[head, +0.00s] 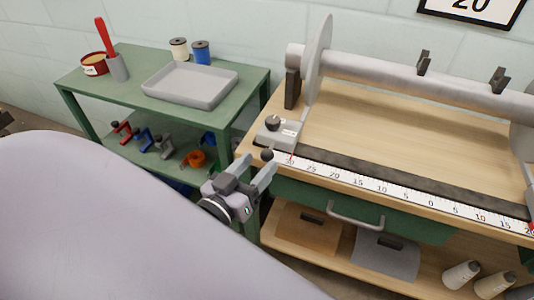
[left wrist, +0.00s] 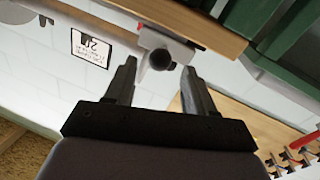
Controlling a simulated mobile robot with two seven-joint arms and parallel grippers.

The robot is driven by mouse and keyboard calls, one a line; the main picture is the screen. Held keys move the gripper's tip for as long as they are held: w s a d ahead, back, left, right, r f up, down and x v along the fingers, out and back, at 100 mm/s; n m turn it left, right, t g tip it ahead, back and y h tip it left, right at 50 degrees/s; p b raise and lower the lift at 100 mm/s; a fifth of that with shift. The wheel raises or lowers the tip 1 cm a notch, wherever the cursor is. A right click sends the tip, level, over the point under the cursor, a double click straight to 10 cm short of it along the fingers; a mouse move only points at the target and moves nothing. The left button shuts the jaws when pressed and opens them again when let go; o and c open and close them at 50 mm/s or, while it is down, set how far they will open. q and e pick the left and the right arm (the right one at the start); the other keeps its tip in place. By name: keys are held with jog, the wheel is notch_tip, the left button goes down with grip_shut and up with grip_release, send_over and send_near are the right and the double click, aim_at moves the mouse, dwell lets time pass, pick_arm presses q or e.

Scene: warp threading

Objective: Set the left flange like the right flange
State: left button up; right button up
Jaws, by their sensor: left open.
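The left flange (head: 319,60) is a grey disc on the roller's left end. Its grey foot (head: 290,136) carries a dark knob, and its red pointer is near 30 on the ruler (head: 370,184). My left gripper (head: 259,163) is open around or just short of this knob; contact cannot be told. In the left wrist view the knob (left wrist: 161,59) shows between the fingertips. The right flange (head: 523,125) is cut by the right edge, its red pointer near 20. My right gripper is not in view.
The roller (head: 390,72) spans the wooden bench. A wall sign (head: 472,8) reads 20. A drawer handle (head: 356,216) protrudes below the ruler. A green side table (head: 125,80) with a grey tray (head: 190,97) stands left. My arm covers the lower left.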

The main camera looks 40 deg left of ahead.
aim_at(263, 159)
pick_arm(q)
jog(key=shift+w, duration=2.3)
grip_shut()
